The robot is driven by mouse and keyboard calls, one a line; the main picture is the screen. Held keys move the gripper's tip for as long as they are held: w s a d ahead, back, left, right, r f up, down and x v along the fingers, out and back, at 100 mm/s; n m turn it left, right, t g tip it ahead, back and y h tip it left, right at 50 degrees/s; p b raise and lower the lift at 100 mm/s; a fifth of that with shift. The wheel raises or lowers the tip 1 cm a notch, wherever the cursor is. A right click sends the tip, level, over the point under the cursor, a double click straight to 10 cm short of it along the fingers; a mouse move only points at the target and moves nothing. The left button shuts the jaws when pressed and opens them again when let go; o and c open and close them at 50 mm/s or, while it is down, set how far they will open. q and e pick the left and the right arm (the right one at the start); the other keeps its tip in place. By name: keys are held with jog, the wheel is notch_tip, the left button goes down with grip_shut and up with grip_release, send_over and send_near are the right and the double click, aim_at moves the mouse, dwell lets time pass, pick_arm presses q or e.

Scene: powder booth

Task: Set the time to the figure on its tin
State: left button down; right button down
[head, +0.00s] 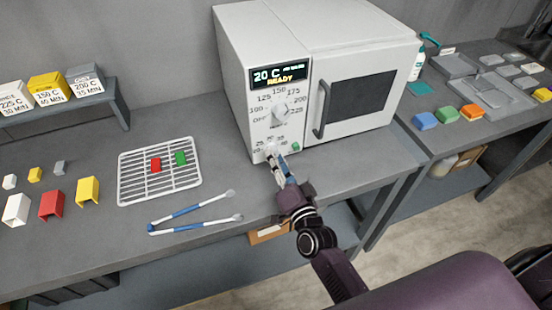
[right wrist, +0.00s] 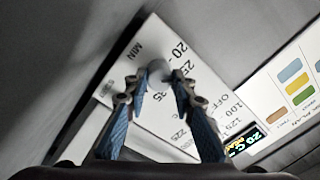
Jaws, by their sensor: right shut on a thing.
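The white oven (head: 370,45) stands at the back of the bench, door closed. Its display (head: 279,76) reads 20 C and READY. The lower time knob (head: 270,148) sits under the larger temperature knob (head: 281,111). My right gripper (head: 275,158) is at the time knob. In the right wrist view its fingers (right wrist: 158,80) are shut on the round grey knob (right wrist: 158,68); the knob's pointer cannot be read. Labelled tins stand on the shelf: white (head: 15,97), 225 C 30 min; yellow (head: 48,88), 150 C 40 min; grey (head: 84,81), seemingly 35 min. My left gripper is out of view.
A wire rack (head: 160,192) holds a small red piece (head: 155,165) and a green piece (head: 181,158). Blue-handled tongs (head: 197,211) lie in front. Several coloured brackets stand at the left. A green button (head: 295,146) is close right of the knob. Coloured blocks lie on the right bench.

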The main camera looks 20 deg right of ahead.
dwell(0.3)
jog(key=c, duration=1.6)
grip_release()
jog(key=s, duration=1.2)
jog(key=shift+s+d+f, duration=0.1)
jog(key=shift+d+f, duration=0.05)
jog(key=shift+d, duration=0.2)
